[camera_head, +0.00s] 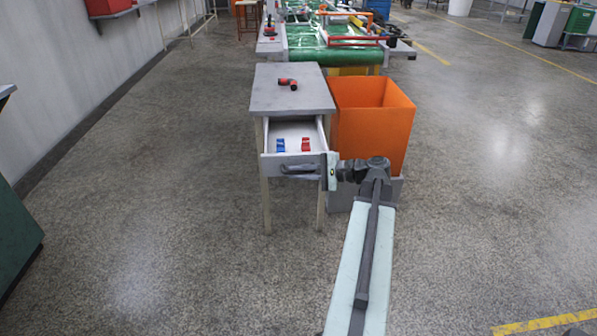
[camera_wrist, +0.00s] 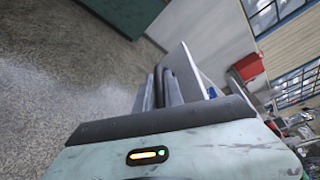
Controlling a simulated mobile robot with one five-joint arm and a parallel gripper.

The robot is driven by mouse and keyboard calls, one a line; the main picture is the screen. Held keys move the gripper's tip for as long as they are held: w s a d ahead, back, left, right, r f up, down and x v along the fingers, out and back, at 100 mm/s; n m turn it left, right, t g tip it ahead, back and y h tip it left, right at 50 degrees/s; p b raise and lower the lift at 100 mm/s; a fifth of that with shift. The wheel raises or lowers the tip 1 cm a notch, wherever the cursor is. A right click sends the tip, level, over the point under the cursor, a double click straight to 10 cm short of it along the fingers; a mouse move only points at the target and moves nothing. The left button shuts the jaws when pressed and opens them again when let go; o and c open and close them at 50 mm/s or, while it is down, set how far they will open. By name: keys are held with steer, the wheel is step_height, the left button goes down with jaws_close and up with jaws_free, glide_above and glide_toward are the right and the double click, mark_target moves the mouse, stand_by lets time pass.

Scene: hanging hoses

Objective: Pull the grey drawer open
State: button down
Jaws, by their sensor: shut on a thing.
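The grey drawer (camera_head: 293,138) of a small grey-topped table stands partly pulled out in the head view. A blue piece (camera_head: 281,145) and a red piece (camera_head: 305,144) lie inside it. My gripper (camera_head: 288,169) is at the drawer's front face and is shut on its handle, which my fingers largely hide. In the wrist view my gripper's fingers (camera_wrist: 168,88) are close together beside the pale edge of the drawer front (camera_wrist: 188,70). The contact itself is hard to make out there.
A red and black tool (camera_head: 288,83) lies on the grey tabletop (camera_head: 290,100). A tall orange bin (camera_head: 372,115) stands close to the table's right side, beside my arm. A green conveyor (camera_head: 335,52) is behind. The floor (camera_head: 150,190) to the left and front is clear.

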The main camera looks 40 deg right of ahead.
steer(key=shift+a, duration=0.15)
steer(key=c, duration=1.7)
jaws_free()
steer(key=p+v, duration=0.1)
steer(key=v, duration=0.6)
steer(key=shift+r+p, duration=0.1)
steer(key=shift+p, duration=0.2)
steer(key=shift+s+d, duration=0.25)
steer(key=shift+s, duration=0.1)
